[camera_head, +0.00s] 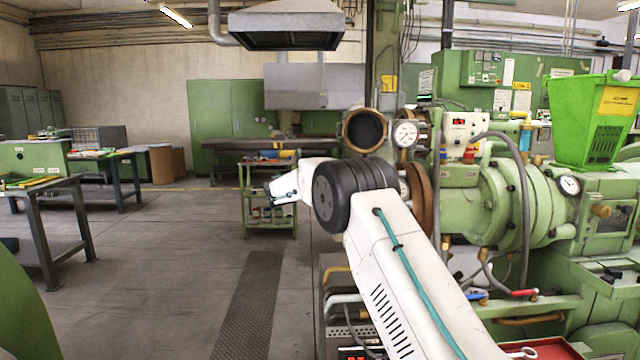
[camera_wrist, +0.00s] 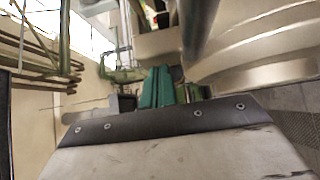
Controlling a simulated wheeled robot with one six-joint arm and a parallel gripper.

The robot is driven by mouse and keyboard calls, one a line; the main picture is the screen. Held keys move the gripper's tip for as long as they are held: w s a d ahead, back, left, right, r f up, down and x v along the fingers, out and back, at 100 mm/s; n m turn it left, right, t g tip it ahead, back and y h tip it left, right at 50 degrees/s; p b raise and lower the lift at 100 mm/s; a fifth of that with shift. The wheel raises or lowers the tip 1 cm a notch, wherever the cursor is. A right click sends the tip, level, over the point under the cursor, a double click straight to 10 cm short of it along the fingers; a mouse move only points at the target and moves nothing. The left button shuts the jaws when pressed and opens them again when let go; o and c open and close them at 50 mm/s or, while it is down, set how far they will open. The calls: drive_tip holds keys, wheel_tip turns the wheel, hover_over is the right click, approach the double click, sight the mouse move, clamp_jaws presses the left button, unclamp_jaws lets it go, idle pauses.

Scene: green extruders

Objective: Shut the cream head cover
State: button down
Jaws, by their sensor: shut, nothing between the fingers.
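In the head view, a round tan-rimmed piece with a dark face (camera_head: 347,132) stands at the left end of the green extruder, swung out toward me beside a dial gauge. It looks like the head cover, standing open. In the wrist view, a large cream curved surface (camera_wrist: 262,48) fills the upper right; I cannot tell whether it is the cover or the body beside it. My gripper (camera_wrist: 158,72) shows teal fingers closed together, empty, left of the cream surface and apart from it. In the head view my white arm reaches left, below the cover, and its end is small there.
The green extruder (camera_head: 535,205) with hoses and gauges fills the right side. A green cart (camera_head: 270,178) stands behind my arm's end. Workbenches (camera_head: 45,190) stand at the left. The floor between them, with a dark grated strip (camera_head: 250,300), is clear.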

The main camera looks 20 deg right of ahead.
drive_tip(key=shift+s+d+r, duration=0.1)
drive_tip(key=shift+s+d, duration=0.05)
drive_tip(key=shift+d, duration=0.15)
drive_tip(key=shift+s+d, duration=0.1)
drive_tip(key=shift+d, duration=0.1)
idle(0.3)
